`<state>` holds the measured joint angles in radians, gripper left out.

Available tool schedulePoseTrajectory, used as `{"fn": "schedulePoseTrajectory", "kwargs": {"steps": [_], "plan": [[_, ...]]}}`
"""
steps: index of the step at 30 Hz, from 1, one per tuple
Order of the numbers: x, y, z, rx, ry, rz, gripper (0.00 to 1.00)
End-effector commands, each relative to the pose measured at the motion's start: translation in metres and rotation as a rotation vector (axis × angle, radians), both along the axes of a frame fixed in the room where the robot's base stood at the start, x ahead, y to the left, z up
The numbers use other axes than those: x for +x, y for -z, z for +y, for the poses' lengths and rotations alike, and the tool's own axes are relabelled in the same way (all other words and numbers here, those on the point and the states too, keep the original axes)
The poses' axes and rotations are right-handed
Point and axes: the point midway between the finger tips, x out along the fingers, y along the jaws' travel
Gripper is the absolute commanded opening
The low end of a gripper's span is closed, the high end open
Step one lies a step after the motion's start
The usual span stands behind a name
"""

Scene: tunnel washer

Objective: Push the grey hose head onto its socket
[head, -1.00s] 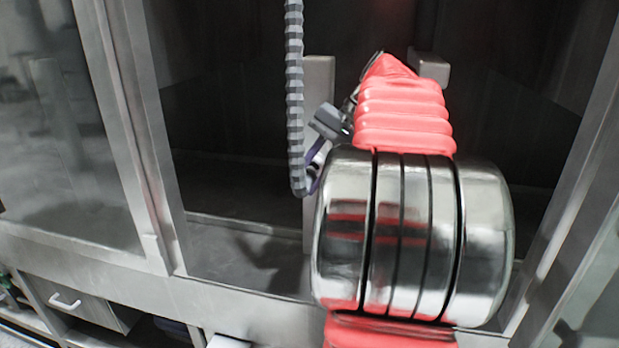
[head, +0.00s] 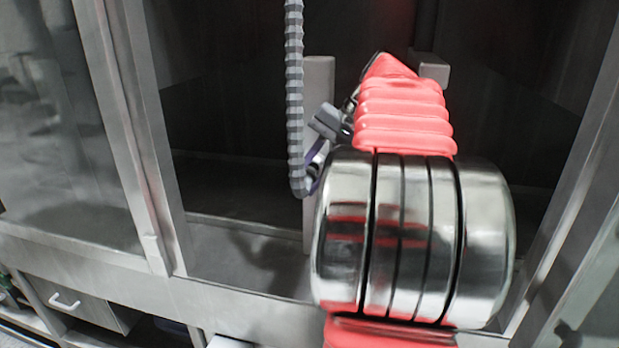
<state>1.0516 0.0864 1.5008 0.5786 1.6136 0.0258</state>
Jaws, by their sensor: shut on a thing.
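A grey ribbed hose (head: 294,90) hangs from the top of the view and bends at its lower end towards my gripper. My gripper (head: 318,168) shows only in part, beyond my red and chrome arm, at the bottom of the hose. It is shut on the hose's end, beside a small purple part. The grey hose head itself is mostly hidden, and I cannot see its fit against anything. The socket cannot be made out; my arm covers the area to the right of the hose end.
A grey upright post (head: 318,75) stands behind the hose, with a grey block (head: 433,69) to its right. A metal door frame (head: 150,150) bounds the dark opening on the left, and another frame edge (head: 575,190) slants on the right. A drawer (head: 70,303) is at lower left.

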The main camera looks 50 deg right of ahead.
Motion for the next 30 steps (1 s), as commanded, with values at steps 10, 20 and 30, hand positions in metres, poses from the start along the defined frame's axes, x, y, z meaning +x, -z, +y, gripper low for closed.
{"fn": "schedulePoseTrajectory", "kwargs": {"steps": [10, 20, 30], "plan": [[0.0007, -0.0001, -0.0014, 0.0, 0.0, 0.0, 0.01], [0.0022, -0.0003, -0.0044, -0.001, 0.001, 0.0, 0.01], [0.0035, -0.0004, -0.0074, -0.001, 0.001, 0.0, 0.01]]}}
